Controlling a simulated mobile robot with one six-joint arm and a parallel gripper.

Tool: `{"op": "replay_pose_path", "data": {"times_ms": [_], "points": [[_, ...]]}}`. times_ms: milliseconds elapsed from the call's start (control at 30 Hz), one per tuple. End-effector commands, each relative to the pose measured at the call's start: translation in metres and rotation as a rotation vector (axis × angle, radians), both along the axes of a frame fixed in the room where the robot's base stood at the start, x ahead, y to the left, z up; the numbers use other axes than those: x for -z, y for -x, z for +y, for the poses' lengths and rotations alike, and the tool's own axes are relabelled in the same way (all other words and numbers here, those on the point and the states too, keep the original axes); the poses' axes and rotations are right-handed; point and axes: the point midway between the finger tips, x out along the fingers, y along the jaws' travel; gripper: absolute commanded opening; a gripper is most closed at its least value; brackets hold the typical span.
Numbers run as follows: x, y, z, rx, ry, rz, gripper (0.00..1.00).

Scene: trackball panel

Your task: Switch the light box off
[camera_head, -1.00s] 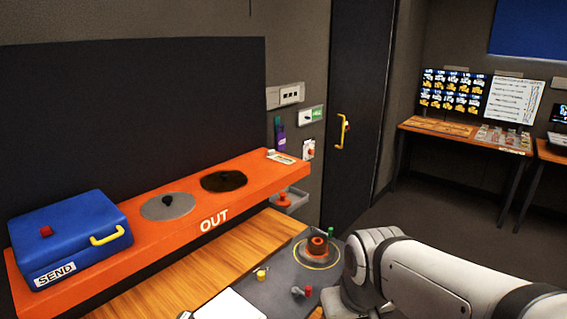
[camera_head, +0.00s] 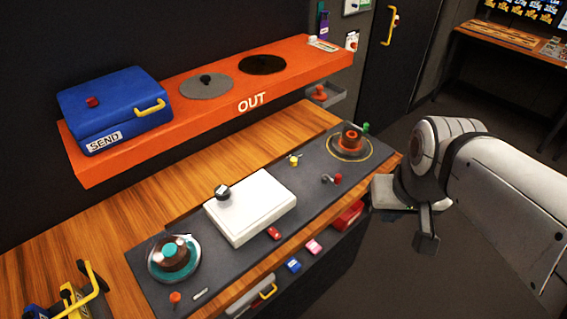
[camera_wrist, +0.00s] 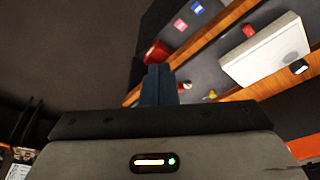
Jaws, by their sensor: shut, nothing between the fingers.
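A white flat box (camera_head: 240,212), which looks like the light box, sits in the middle of the dark panel (camera_head: 160,275). A black knob (camera_head: 222,193) is at its back left corner. A small red switch (camera_head: 273,233) is on the panel at its front edge. I cannot tell whether the box is lit. The white box (camera_wrist: 268,52) also shows at the upper right of the wrist view. My gripper (camera_head: 427,243) is shut and empty, off the panel's front right end and apart from the box. Its fingers (camera_wrist: 160,82) show dark in the wrist view.
On the panel are a teal-topped trackball (camera_head: 174,254) at left, an orange dial (camera_head: 350,142) at right and small knobs. Blue (camera_head: 293,265), pink (camera_head: 314,247) and red (camera_head: 348,216) parts line the front. An orange shelf (camera_head: 300,82) holds a blue SEND box (camera_head: 115,108).

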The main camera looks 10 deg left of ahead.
Motion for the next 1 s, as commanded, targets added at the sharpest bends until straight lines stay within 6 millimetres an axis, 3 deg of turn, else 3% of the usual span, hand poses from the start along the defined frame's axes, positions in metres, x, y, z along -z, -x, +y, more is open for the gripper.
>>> {"op": "replay_pose_path", "data": {"times_ms": [167, 300, 600, 800, 1000], "points": [[0.01, -0.034, 0.047, -0.197, 0.02, 0.069, 0.0], [0.02, -0.057, 0.096, -0.376, 0.045, 0.129, 0.0], [0.049, -0.078, 0.199, -0.685, 0.101, 0.228, 0.0], [0.058, -0.078, 0.23, -0.771, 0.119, 0.255, 0.0], [0.058, -0.078, 0.234, -0.783, 0.122, 0.259, 0.0]]}}
